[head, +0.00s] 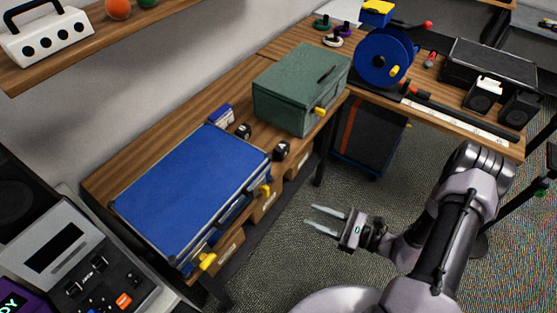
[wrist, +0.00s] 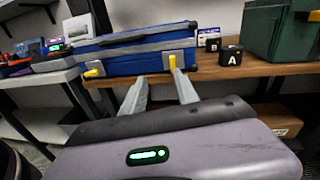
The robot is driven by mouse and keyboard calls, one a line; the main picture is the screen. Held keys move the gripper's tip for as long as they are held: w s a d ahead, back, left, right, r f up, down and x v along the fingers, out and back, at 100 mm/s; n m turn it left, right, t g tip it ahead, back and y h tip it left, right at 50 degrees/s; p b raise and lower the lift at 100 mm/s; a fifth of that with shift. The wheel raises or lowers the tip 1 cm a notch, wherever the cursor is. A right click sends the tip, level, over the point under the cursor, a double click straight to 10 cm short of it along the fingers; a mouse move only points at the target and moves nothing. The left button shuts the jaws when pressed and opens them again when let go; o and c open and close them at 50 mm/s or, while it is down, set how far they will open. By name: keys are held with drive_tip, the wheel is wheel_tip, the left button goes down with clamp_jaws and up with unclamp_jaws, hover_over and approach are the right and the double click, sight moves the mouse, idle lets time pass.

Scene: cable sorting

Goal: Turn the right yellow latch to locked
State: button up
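A blue case (head: 190,190) with grey edges lies on the wooden bench; it also shows in the wrist view (wrist: 130,62). Its front carries two yellow latches. The right yellow latch (head: 265,190) is on the end nearer the green box and looks upright in the wrist view (wrist: 173,62). The left yellow latch (head: 207,261) looks more sideways in the wrist view (wrist: 94,71). My gripper (head: 309,215) is open and empty, in front of the case and apart from it. In the wrist view its fingertips (wrist: 160,74) appear just below the right latch.
A green box (head: 300,88) with a yellow latch stands farther along the bench. Small black cubes (head: 282,150) sit between it and the case. A device with a screen (head: 60,245) is at the left. Open floor lies around my gripper.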

sight(269, 193)
drive_tip(key=w+a+f+t, duration=0.1)
drive_tip(key=w+a, duration=0.2)
drive_tip(key=a, duration=0.1)
drive_tip(key=w+a+f+m+b, duration=0.1)
drive_tip(key=w+a, duration=0.2)
drive_tip(key=a, duration=0.1)
drive_tip(key=w+a+f+m+t+h+b, duration=0.1)
drive_tip(key=w+a, duration=0.3)
drive_tip(key=shift+f+t, duration=0.2)
drive_tip(key=shift+t, duration=0.1)
drive_tip(key=shift+w+a+m, duration=0.3)
drive_tip(key=shift+w+a, duration=0.2)
drive_tip(key=shift+c, duration=0.3)
clamp_jaws()
